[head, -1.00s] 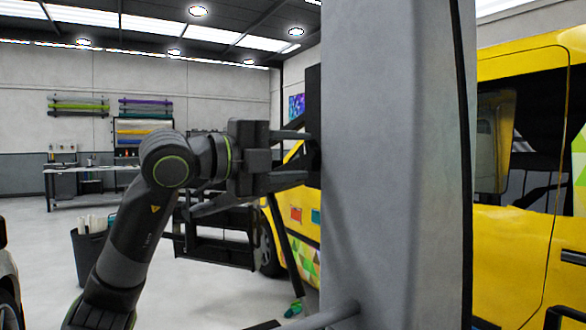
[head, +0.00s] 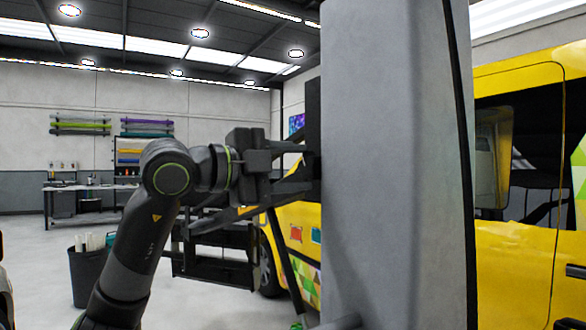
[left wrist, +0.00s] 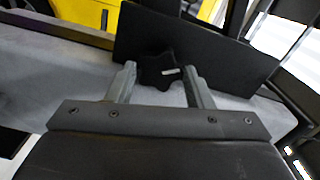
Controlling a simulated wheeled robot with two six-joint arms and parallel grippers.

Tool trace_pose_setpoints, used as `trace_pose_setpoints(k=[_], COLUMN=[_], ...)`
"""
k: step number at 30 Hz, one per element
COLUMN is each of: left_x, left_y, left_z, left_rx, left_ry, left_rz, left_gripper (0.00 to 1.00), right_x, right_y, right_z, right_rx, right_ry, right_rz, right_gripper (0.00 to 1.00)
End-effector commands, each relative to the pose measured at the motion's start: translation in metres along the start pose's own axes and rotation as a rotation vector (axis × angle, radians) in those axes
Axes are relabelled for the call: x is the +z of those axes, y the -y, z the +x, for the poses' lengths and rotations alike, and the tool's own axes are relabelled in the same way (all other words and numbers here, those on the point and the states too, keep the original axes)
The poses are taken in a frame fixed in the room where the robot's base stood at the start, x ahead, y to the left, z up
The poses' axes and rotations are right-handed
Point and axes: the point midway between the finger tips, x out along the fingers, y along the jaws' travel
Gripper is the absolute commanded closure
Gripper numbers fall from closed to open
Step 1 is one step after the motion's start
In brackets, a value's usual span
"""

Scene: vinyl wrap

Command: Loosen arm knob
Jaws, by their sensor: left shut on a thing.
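The arm knob (left wrist: 158,72) is a black star-shaped knob with a small pale mark, in front of a dark flat plate (left wrist: 225,60) in the left wrist view. My left gripper (left wrist: 160,70) has one finger on each side of the knob and is shut on it. In the head view my left gripper (head: 303,166) reaches right to the edge of a large grey upright panel (head: 395,160). The knob cannot be made out there. My right gripper is not in view.
The grey panel blocks much of the head view. A yellow van (head: 515,245) stands behind it. A dark bin (head: 88,275) with rolls stands on the floor at left. A workbench (head: 85,187) is at the back wall. Open floor lies between.

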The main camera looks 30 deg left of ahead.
Motion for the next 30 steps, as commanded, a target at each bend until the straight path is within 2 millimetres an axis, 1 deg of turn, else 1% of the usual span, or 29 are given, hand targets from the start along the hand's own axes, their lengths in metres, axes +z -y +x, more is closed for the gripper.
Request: trace_pose_setpoints(k=[3, 4, 8, 9, 20, 23, 25, 30], left_x=[0.000, 0.001, 0.000, 0.000, 0.000, 0.001, 0.001, 0.002], left_y=[-0.001, -0.001, -0.001, -0.001, -0.001, -0.001, -0.001, -0.002], left_z=[0.000, 0.000, 0.000, 0.000, 0.000, -0.003, -0.008, -0.029], left_rx=[0.004, 0.004, 0.003, 0.003, 0.001, 0.000, 0.000, 0.000], left_ry=[0.000, 0.000, 0.000, 0.000, 0.000, 0.002, 0.002, 0.005], left_rz=[-0.003, -0.003, -0.002, -0.002, 0.000, 0.001, 0.002, 0.003], left_gripper=[0.76, 0.51, 0.34, 0.32, 0.32, 0.32, 0.32, 0.32], right_x=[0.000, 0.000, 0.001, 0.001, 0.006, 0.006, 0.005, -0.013], right_y=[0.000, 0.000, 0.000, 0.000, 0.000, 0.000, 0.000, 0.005], right_z=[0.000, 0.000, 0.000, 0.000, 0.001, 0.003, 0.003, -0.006], right_rx=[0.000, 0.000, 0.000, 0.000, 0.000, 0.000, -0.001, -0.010], right_ry=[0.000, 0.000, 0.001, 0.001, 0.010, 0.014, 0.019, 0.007], right_rz=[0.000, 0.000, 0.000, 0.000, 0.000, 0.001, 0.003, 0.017], right_gripper=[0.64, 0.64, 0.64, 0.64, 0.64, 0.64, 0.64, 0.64])
